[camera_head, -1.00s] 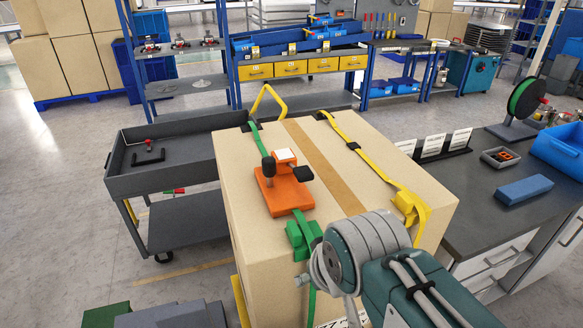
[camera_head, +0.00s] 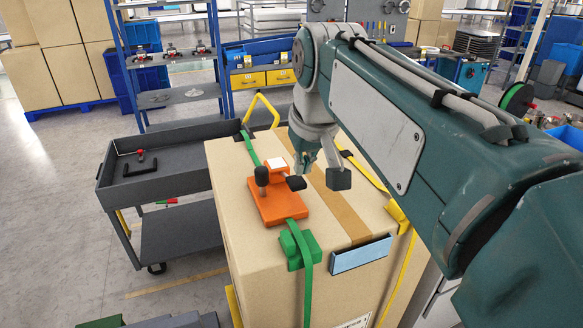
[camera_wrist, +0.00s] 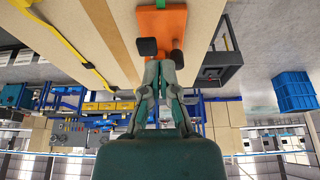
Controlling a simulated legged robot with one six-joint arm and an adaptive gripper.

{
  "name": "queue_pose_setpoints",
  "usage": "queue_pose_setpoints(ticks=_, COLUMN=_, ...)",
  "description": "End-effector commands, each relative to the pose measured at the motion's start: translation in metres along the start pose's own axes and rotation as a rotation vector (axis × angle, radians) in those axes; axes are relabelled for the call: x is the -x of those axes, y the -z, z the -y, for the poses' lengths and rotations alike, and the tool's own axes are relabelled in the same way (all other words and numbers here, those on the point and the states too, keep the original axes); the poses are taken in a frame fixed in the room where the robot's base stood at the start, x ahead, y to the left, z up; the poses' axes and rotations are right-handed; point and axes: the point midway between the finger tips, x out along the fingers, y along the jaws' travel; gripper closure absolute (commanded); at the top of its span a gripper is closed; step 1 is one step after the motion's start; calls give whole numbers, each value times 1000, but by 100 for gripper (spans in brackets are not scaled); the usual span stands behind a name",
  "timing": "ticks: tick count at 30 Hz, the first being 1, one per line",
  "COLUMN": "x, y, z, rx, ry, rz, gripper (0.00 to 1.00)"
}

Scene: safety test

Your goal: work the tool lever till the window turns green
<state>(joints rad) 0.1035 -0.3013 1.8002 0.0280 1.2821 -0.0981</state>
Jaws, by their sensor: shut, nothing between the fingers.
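The orange tool (camera_head: 278,203) sits on the green strap (camera_head: 248,150) on top of a large cardboard box (camera_head: 228,190). It has a black round knob (camera_head: 261,178), a black paddle-like lever end (camera_head: 296,183) and a pale, white-looking window (camera_head: 277,163); no green shows on it. My gripper (camera_head: 305,166) is just behind and above the lever end, pointing down. In the wrist view, my gripper (camera_wrist: 164,64) has its fingers together, empty, close to the tool's black parts beside the orange base (camera_wrist: 162,25). I cannot tell whether they touch.
A green buckle (camera_head: 299,246) and a light blue panel (camera_head: 361,254) are at the box's near edge. A yellow strap (camera_head: 400,215) runs along the right. A grey cart (camera_head: 160,186) stands left of the box. My arm covers the right side.

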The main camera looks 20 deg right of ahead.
Motion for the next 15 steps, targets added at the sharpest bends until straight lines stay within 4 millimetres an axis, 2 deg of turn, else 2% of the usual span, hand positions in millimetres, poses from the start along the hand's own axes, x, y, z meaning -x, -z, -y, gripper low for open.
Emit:
queue_pose_setpoints(ticks=9, x=17, y=49, z=-16, rx=0, ry=3, rz=42, gripper=100)
queue_pose_setpoints(ticks=15, x=24, y=72, z=-25, rx=1, ry=7, rz=63, gripper=100)
